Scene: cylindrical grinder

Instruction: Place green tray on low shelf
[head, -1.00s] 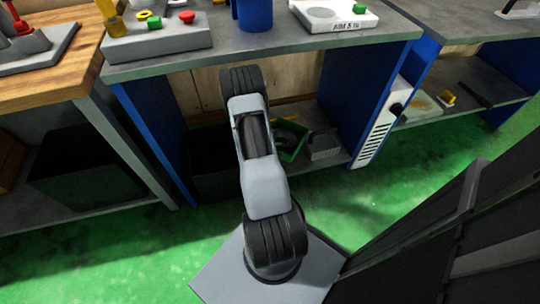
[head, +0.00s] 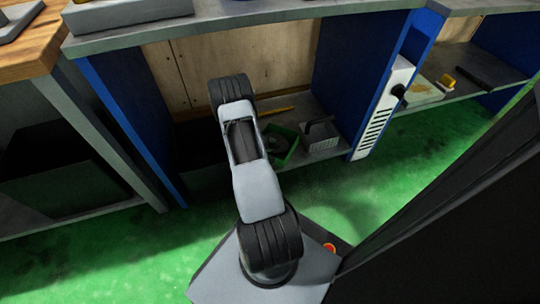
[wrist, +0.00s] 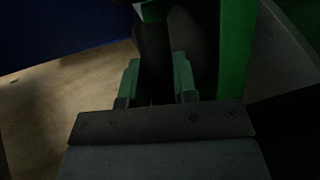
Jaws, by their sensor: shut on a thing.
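The green tray (head: 291,155) is in the lower bay of the blue-sided bench, at the low shelf (head: 335,150), with dark round things inside it. My arm hides its left part, and I cannot tell whether it rests on the shelf. In the wrist view a green wall of the tray (wrist: 235,50) rises right of my gripper (wrist: 157,78). My gripper is shut on the tray, though the gripped edge is dark and hard to make out. In the head view my arm hides the gripper.
A grey box (head: 320,133) sits close to the tray's right on the shelf. A yellow stick (head: 277,112) lies behind. Blue side panels (head: 125,120) bound the bay, with a white vented unit (head: 384,115) on the right one. The bench top (head: 240,22) overhangs.

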